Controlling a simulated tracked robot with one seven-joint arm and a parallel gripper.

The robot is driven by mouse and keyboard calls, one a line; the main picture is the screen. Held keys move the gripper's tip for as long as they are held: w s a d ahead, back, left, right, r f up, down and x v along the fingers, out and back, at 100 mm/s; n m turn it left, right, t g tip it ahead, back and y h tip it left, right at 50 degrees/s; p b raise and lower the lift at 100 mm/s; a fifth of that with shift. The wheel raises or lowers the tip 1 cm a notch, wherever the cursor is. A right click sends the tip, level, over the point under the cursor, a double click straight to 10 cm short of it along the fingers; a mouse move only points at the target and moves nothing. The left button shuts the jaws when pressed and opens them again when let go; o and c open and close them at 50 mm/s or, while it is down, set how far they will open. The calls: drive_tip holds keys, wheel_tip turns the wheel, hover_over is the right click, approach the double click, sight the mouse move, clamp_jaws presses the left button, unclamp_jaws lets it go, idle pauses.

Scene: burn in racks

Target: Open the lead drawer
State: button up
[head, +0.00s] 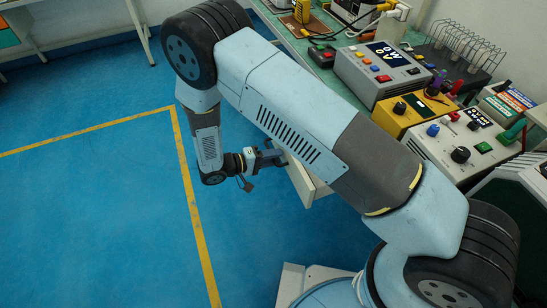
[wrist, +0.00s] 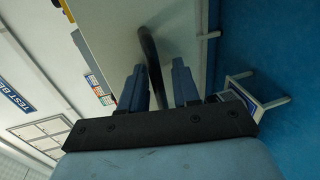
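The drawer front is a pale panel (wrist: 110,30) filling the upper middle of the wrist view. A dark bar handle (wrist: 150,55) stands out from it. My gripper (wrist: 160,80) is open, with its two blue-grey fingers on either side of the handle. The handle lies closer to the left finger, with a gap to the right finger; I cannot tell whether either touches. In the head view my gripper (head: 271,158) is beside a pale drawer (head: 303,184) under the bench edge. My arm hides much of that drawer, so how far it stands out is unclear.
The green-topped bench (head: 315,75) carries a grey power supply (head: 385,75), a yellow instrument box (head: 405,115) and several other devices. The blue floor (head: 100,210) left of my arm is clear, with yellow line marking. A small stool (wrist: 258,97) shows in the wrist view.

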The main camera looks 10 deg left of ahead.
drive_tip(key=v, duration=1.3)
drive_tip(key=shift+s+a, duration=0.2)
drive_tip(key=shift+a, duration=0.15)
drive_tip(key=w+d+r+m+g+y, duration=0.1)
drive_tip(key=w+d+r+g, duration=0.3)
drive_tip(key=r, duration=0.4)
drive_tip(key=w+d+r+m+g+y, duration=0.1)
drive_tip(key=w+d+r+g, duration=0.1)
drive_tip(key=w+d+r, duration=0.45)
drive_tip(key=w+d+r+m+g+y, duration=0.2)
drive_tip(key=d+r+g+y, duration=0.15)
drive_tip(key=d+r, duration=1.1)
drive_tip(key=s+d+r+m+t+y, duration=0.1)
drive_tip(key=s+d+r+y, duration=0.15)
drive_tip(key=d+r, duration=0.35)
drive_tip(key=s+d+r+m+t+y, duration=0.1)
drive_tip(key=s+d+r+y, duration=0.15)
drive_tip(key=d+r, duration=0.4)
drive_tip(key=s+d+r+t+y, duration=0.2)
drive_tip(key=s+d+r+t, duration=0.2)
drive_tip(key=s+d, duration=0.6)
drive_tip(key=shift+s+m, duration=0.4)
drive_tip(key=shift+s, duration=0.35)
